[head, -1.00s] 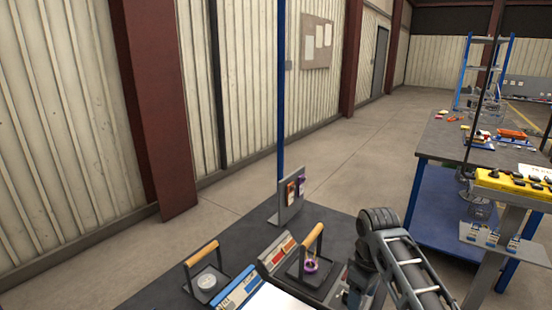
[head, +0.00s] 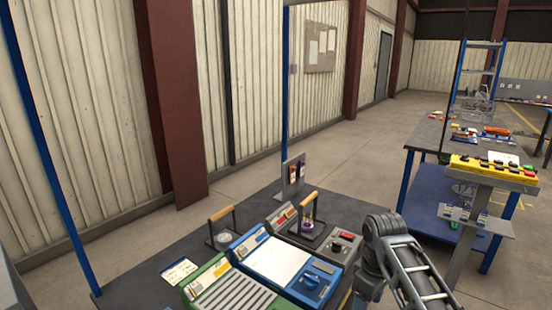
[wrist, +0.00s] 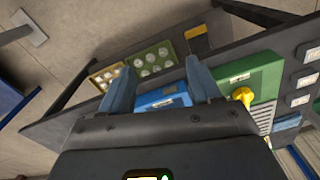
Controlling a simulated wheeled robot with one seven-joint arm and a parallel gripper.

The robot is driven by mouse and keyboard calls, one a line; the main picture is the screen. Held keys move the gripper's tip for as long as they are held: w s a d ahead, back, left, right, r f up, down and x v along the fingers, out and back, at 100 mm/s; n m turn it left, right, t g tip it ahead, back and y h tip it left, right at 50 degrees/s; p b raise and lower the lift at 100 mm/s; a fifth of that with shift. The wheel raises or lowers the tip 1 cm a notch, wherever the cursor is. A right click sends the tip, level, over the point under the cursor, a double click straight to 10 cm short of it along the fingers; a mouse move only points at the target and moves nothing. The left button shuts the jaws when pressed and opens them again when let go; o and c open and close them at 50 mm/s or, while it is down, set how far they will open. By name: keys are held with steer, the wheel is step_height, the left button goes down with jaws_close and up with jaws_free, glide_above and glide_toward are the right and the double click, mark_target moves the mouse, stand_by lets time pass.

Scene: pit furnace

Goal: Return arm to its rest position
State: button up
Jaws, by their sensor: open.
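In the wrist view my gripper (wrist: 161,82) is open, with its two blue-grey fingers spread apart and nothing visible between them except the bench behind. A blue box (wrist: 165,99) shows beyond the fingers, apparently not held. My arm (head: 400,262) shows at the lower right of the head view, bent over the right side of a dark bench (head: 150,262). My gripper cannot be made out in the head view.
The bench carries a green unit (head: 232,292), a blue unit with a white top (head: 272,262) and wooden-handled carriers (head: 222,238). A yellow control box (head: 492,172) stands to the right of my arm. A blue table (head: 430,185) is behind it. Open floor (head: 375,135) lies beyond the bench.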

steer(key=s+a+f+m+t+y, duration=0.1)
steer(key=s+a+f+m+t, duration=0.2)
steer(key=s+f, duration=0.55)
steer(key=s+a+f+m+t+y, duration=0.1)
steer(key=s+a+f+t, duration=0.35)
steer(key=s, duration=0.75)
steer(key=s+d+r+m+t, duration=0.1)
steer(key=s+r+m+t, duration=0.15)
steer(key=s, duration=1.15)
steer(key=s+d+r+t, duration=0.1)
steer(key=s+d+r, duration=0.1)
steer(key=s+r, duration=0.3)
steer(key=s+d+r+m+t+h, duration=0.1)
steer(key=s+r, duration=0.4)
steer(key=r, duration=0.6)
steer(key=s+d+r+t+h, duration=0.1)
steer(key=s+d+r+t, duration=0.1)
steer(key=s+r, duration=0.4)
step_height(320, 180, up, 3)
steer(key=shift+d+f+t, duration=0.2)
steer(key=shift+d+t, duration=0.2)
steer(key=shift+d, duration=0.2)
steer(key=shift+m, duration=0.25)
